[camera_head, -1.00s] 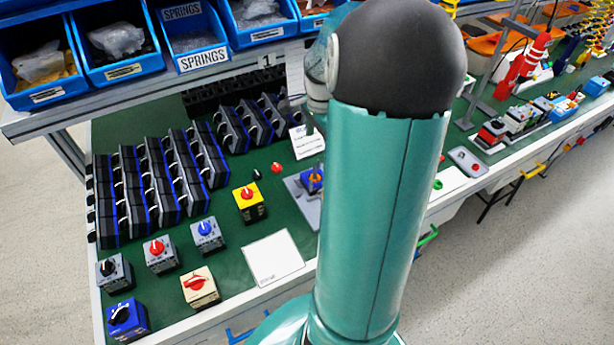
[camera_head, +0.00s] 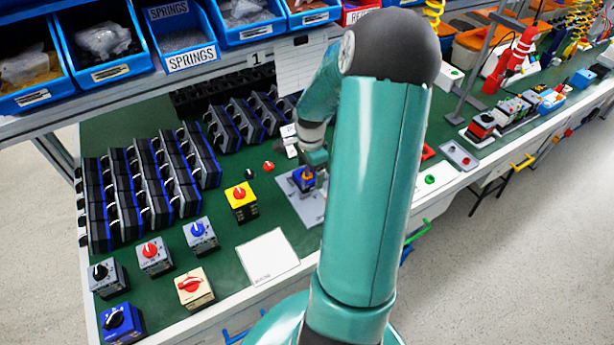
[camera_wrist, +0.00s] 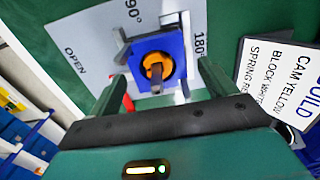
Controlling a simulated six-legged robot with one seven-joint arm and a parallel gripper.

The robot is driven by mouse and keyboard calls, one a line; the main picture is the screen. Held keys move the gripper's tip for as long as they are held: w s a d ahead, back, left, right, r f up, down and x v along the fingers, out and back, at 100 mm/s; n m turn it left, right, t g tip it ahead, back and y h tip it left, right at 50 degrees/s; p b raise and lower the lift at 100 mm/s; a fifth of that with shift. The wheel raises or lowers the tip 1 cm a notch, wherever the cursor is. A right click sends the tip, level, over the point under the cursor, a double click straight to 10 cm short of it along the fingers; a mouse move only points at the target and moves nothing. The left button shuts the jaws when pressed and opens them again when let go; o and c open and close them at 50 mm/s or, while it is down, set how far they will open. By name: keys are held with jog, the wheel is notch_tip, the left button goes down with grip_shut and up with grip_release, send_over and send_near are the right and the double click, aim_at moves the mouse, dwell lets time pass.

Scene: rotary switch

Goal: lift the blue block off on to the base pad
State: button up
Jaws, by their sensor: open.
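A blue block (camera_head: 304,182) with an orange ring stands on a grey plate (camera_head: 311,209) at the middle of the bench. In the wrist view the blue block (camera_wrist: 177,46) shows its orange ring and a dark stub at its centre. The grey plate (camera_wrist: 78,32) there is marked OPEN, 90° and 180°. My gripper (camera_wrist: 163,80) is open, with one finger on each side of the block in the picture. I cannot tell whether the fingers touch it. A white square pad (camera_head: 268,257) lies bare at the bench front; its small print is unreadable.
Several switch blocks stand left of the white pad, including a yellow one (camera_head: 241,204) and another blue one with a black knob (camera_head: 122,323). Black racks (camera_head: 150,178) fill the back left. A printed card (camera_wrist: 280,80) is right of the plate in the wrist view.

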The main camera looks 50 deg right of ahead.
jog(key=c, duration=1.2)
notch_tip(320, 180, up, 10)
jog(key=shift+f, duration=0.1)
jog(key=shift+r, duration=0.2)
jog(key=shift+r, duration=4.1)
